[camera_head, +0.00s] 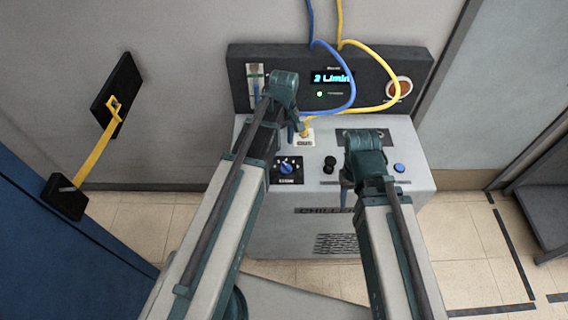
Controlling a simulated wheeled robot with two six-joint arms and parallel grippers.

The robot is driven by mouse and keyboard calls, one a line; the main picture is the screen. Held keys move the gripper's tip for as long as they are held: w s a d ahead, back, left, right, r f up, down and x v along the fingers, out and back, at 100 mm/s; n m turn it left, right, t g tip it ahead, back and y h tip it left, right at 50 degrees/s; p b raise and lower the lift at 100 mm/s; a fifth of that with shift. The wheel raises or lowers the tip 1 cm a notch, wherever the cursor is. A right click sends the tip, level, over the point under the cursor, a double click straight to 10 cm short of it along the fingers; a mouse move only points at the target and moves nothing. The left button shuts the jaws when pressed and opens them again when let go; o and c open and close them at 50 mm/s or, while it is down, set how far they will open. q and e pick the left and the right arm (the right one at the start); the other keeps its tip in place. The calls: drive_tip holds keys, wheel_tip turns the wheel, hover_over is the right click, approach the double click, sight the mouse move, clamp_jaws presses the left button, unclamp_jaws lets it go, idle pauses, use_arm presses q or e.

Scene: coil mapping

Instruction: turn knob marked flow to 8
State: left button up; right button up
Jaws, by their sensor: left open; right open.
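The grey chiller unit (290,215) stands against the wall ahead. Its black upper panel has a lit display (332,77) that appears to read 2 L/min. A blue knob (286,169) sits on a black plate with white marks on the unit's sloped top; its lettering is too small to read surely. A black knob (329,163) stands to its right. My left gripper (292,132) is over the top, above and apart from the blue knob, largely hidden by its wrist. My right gripper (345,196) points down near the front right, partly hidden by its arm.
A blue hose (350,92) and a yellow hose (385,68) loop down from above; a yellow fitting (305,130) is close to my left gripper. A round gauge (398,89) and blue button (399,168) are on the right.

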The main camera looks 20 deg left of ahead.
sight(284, 162)
use_arm(q)
wheel_tip(284, 162, down, 10)
drive_tip(key=b, duration=0.9)
drive_tip(key=shift+f, duration=0.2)
drive_tip(key=shift+c, duration=0.2)
clamp_jaws()
